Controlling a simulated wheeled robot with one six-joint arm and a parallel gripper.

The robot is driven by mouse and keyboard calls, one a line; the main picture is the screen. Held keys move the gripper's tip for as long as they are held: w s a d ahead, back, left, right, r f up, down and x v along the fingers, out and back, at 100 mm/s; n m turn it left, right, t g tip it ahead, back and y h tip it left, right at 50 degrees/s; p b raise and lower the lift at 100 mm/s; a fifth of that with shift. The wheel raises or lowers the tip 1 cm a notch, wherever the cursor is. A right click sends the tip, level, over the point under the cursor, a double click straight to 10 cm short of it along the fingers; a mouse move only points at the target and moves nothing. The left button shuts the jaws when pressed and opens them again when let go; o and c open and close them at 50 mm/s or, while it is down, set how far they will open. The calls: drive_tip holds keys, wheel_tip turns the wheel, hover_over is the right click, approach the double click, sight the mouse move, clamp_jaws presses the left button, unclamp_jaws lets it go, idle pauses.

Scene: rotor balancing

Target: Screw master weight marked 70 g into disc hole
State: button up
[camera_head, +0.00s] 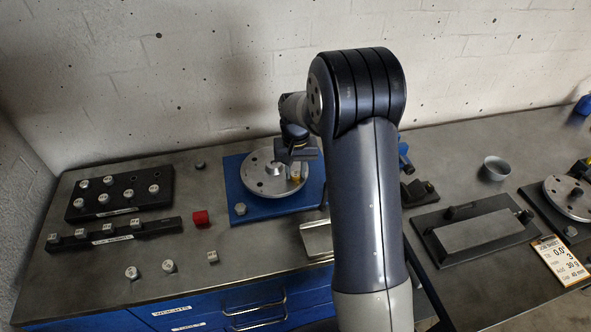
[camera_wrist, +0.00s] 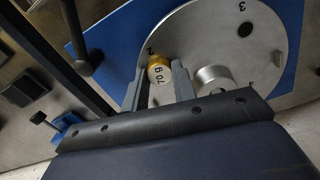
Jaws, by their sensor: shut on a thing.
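The master weight (camera_wrist: 159,72) is a small gold-coloured cylinder marked 70 g. In the wrist view my gripper (camera_wrist: 160,84) is shut on it, one finger on each side. The weight is over the rim of the grey disc (camera_wrist: 240,40), beside the printed number 2. The hole under it is hidden, so I cannot tell whether it is in the thread.
A black rack (camera_head: 120,207) with several silver weights and a lower black strip (camera_head: 120,236) stand at the left. A silver hub (camera_wrist: 214,82) rises at the disc's centre, close to my right finger.

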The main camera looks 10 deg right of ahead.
idle(0.3)
drive_tip(key=m, duration=0.5)
drive_tip(key=shift+f+m, duration=0.1)
drive_tip(key=shift+m, duration=0.2)
drive_tip(key=m, duration=1)
drive_tip(key=shift+m+b, duration=0.3)
drive_tip(key=o, duration=0.6)
drive_tip(key=shift+m, duration=0.4)
drive_tip(key=o, duration=0.5)
drive_tip(key=shift+c, duration=0.8)
